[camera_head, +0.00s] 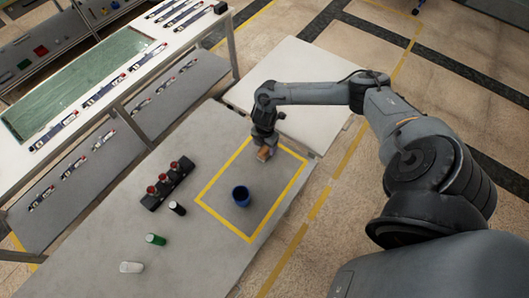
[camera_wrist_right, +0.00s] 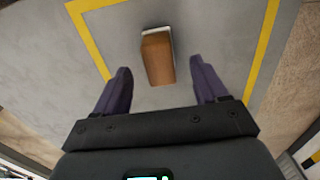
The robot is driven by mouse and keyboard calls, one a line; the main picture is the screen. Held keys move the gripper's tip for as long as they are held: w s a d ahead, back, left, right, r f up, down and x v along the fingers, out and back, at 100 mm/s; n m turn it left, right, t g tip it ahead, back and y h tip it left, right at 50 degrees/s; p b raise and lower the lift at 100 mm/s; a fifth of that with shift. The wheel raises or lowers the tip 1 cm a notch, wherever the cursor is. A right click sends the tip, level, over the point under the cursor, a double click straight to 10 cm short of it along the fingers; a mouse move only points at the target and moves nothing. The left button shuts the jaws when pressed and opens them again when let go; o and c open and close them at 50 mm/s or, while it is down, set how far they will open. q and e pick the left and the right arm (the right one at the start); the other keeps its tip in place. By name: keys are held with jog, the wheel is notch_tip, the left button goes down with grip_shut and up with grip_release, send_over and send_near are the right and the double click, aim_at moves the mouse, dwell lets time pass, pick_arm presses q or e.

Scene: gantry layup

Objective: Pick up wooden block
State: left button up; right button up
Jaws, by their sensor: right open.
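The wooden block (camera_wrist_right: 158,58) is brown and lies in the right wrist view just ahead of and between the two fingers of my right gripper (camera_wrist_right: 161,82). The fingers are open, apart from the block on both sides. A pale edge shows at the block's far end in the wrist view. My left gripper does not show.
The table (camera_head: 205,255) front is mostly clear.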

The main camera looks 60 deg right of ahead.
aim_at(265, 147)
jog(key=shift+d+f, duration=0.15)
jog(key=shift+f, duration=1.2)
jog(key=shift+d+f, duration=0.15)
jog(key=shift+f, duration=1.15)
jog(key=c, duration=1.2)
jog(key=shift+c, duration=0.2)
jog(key=shift+r, duration=0.15)
jog(key=shift+r, duration=0.4)
jog(key=r, duration=0.3)
jog(key=shift+s+r, duration=0.25)
jog(key=s+r, duration=0.6)
jog(key=s, duration=0.5)
jog(key=shift+d+r+p, duration=0.25)
jog(key=shift+p, duration=0.2)
